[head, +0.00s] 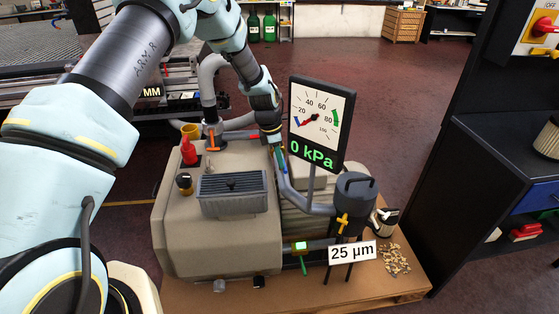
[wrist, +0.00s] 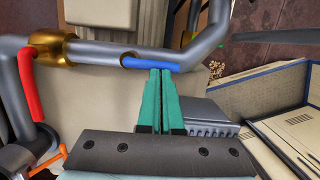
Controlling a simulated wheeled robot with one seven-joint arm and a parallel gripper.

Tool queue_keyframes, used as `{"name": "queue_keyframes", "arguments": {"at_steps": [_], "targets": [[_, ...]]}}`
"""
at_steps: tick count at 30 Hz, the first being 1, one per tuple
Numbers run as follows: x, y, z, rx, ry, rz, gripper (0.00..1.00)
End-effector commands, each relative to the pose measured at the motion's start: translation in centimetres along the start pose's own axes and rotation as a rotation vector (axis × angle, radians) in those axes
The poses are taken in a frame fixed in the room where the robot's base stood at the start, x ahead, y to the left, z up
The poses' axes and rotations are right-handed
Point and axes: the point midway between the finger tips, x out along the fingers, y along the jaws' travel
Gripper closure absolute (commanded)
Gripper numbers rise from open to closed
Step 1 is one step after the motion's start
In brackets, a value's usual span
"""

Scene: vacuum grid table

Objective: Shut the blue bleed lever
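The blue bleed lever (wrist: 150,65) shows in the wrist view. Nothing shows between the fingers. In the head view my gripper (head: 279,152) is above the back right of the beige pump (head: 205,230), and the lever is hard to make out there.
A red lever (wrist: 30,85) sits on a brass valve (wrist: 52,47) to the left. An orange handle (wrist: 48,158) is lower left. A gauge (head: 320,118) reading 0 kPa stands just right of my gripper. A dark filter canister (head: 354,190) is nearer the front right.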

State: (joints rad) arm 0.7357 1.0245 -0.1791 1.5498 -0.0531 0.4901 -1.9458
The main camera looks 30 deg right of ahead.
Motion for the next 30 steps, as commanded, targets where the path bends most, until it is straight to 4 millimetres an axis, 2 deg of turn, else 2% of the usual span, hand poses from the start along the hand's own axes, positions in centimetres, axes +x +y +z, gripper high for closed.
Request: {"name": "queue_keyframes", "arguments": {"at_steps": [2,18,22,26,30], "targets": [[0.6,-0.5,0.0,0.001,0.0,-0.011,1.0],[0.1,0.6,-1.9,-0.002,0.006,-0.009,1.0],[-1.4,1.0,-2.7,-0.002,0.004,-0.008,1.0],[-3.6,1.7,-3.9,0.003,-0.002,-0.005,1.0],[-6.5,1.9,-3.7,0.007,-0.003,0.0,1.0]]}}
